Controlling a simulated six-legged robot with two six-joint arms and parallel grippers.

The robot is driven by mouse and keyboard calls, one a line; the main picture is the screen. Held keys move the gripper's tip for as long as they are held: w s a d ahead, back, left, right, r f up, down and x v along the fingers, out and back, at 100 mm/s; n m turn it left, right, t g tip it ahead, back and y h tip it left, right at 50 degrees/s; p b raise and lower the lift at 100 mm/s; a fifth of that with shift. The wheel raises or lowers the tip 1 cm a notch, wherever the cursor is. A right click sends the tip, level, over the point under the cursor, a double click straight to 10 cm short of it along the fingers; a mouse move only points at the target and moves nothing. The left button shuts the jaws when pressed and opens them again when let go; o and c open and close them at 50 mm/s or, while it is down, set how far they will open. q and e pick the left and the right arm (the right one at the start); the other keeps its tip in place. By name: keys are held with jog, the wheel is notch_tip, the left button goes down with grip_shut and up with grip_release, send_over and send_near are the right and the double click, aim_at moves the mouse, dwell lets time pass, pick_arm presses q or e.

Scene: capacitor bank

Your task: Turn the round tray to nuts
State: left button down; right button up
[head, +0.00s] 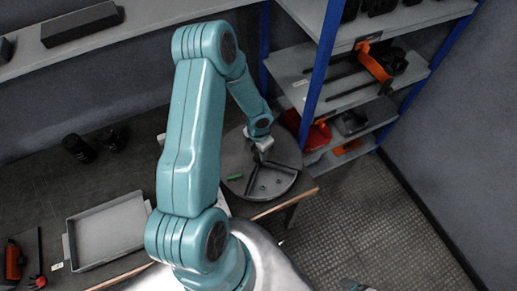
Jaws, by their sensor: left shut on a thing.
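The dark round tray (288,153) sits on the corner of the workbench. It has raised dividers meeting near its middle, and a few small dark parts lie in one compartment. A small green piece (235,178) shows at its left side; I cannot tell what it is. My left gripper (263,148) reaches down over the tray's middle and is shut on part of the tray. The exact spot it grips is hidden by the fingers. The nuts cannot be told apart at this size. My right gripper is not in view.
A grey open tray (108,231) and black cylinders (79,148) stand on the bench to the left. A blue-posted shelf (345,83) with orange and red items rises behind the round tray.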

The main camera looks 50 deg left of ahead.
pick_arm(q)
jog(key=shift+s, duration=0.1)
dwell(0.5)
jog(key=c, duration=0.5)
grip_release()
notch_tip(320, 180, up, 8)
jog(key=shift+f, duration=0.2)
jog(key=shift+s, duration=0.1)
